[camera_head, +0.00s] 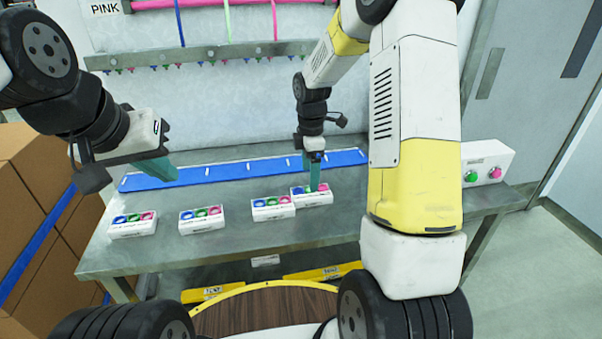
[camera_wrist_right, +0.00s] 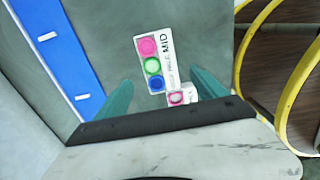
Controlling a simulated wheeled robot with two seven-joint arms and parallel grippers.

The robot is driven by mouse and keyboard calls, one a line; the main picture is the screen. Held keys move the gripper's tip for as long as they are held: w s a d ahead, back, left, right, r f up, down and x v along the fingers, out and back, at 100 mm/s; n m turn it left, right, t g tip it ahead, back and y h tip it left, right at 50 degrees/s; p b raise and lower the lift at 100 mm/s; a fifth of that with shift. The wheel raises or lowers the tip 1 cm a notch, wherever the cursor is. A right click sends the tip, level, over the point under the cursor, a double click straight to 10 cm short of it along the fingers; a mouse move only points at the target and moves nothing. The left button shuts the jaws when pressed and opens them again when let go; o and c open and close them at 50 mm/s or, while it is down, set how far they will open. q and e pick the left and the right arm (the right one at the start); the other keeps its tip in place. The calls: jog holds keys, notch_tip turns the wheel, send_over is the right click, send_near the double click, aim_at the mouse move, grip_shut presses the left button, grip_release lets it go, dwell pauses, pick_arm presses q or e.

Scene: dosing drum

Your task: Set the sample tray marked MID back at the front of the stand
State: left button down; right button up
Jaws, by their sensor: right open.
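The sample tray marked MID (camera_wrist_right: 154,60) is a white block with pink, green and blue round caps. In the head view it is the rightmost tray (camera_head: 325,198) on the grey bench. My right gripper (camera_head: 315,172) is open above it. In the right wrist view, the teal fingers of this gripper (camera_wrist_right: 162,93) are apart, with the near end of the tray between them in the picture. I cannot tell if they touch it. My left gripper (camera_head: 158,168) hangs over the bench's left part; its jaw gap is not clear. Which part is the stand's front is unclear.
A similar tray (camera_head: 272,208) sits close beside MID on the left, and two more (camera_head: 201,219) (camera_head: 132,225) stand farther left. A blue strip (camera_head: 225,173) runs behind them. A button box (camera_head: 490,163) is at the right. Cardboard boxes (camera_head: 40,160) flank the left.

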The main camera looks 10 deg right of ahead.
aim_at(310, 192)
jog(key=s+r+m+t, duration=0.2)
jog(key=s+r+m, duration=0.35)
jog(key=r, duration=0.85)
jog(key=s+r+m+t+y, duration=0.1)
jog(key=s+r+m+t, duration=0.1)
jog(key=s+m, duration=0.4)
jog(key=s+r+m+t+y, duration=0.1)
jog(key=s+r+m, duration=0.3)
jog(key=s, duration=0.8)
jog(key=shift+s+a+r+m+t, duration=0.35)
jog(key=shift+m+t, duration=0.25)
jog(key=shift+m, duration=0.55)
